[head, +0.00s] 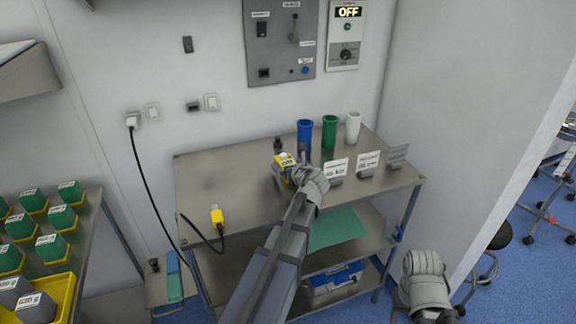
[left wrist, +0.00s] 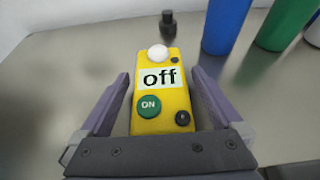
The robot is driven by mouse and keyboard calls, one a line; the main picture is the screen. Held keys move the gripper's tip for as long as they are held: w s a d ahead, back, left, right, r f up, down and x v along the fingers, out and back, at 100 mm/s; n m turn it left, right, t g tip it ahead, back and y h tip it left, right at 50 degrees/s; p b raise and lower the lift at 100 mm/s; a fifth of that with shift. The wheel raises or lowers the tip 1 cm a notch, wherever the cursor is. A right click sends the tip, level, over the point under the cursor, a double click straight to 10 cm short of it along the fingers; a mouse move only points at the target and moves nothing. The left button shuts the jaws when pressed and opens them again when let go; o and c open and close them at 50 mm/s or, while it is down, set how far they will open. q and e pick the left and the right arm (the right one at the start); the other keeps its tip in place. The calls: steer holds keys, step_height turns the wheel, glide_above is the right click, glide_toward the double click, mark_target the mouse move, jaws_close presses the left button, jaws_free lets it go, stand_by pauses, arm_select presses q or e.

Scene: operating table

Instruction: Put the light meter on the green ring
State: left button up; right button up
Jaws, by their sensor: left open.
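The light meter (head: 283,161) is a yellow box with a white dome, on the grey table top. In the left wrist view the light meter (left wrist: 161,100) has a display reading "off", a green ON button and a small black knob. My left gripper (left wrist: 160,80) is open, with one finger on each side of the meter and gaps visible. In the head view my left gripper (head: 296,168) partly covers the meter. My right gripper (head: 425,280) is low at the right, away from the table; its jaws cannot be made out. I see no green ring.
Blue (head: 304,138), green (head: 329,132) and white (head: 352,128) cups stand at the table's back, right of a small black object (left wrist: 168,24). Label cards (head: 335,167) stand at right. A yellow plug (head: 217,215) with cable lies at front left.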

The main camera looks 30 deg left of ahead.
arm_select(q)
steer(key=p+v, duration=0.4)
steer(key=v, duration=0.8)
steer(key=shift+a, duration=0.1)
steer(key=b+x, duration=0.2)
steer(key=x, duration=0.2)
steer(key=shift+w+a+f, duration=0.1)
steer(key=shift+w+f, duration=0.2)
steer(key=shift+f, duration=0.05)
steer(key=shift+b+x, duration=1.4)
steer(key=shift+x, duration=2.35)
steer(key=shift+s+r, duration=0.1)
steer(key=c, duration=1.5)
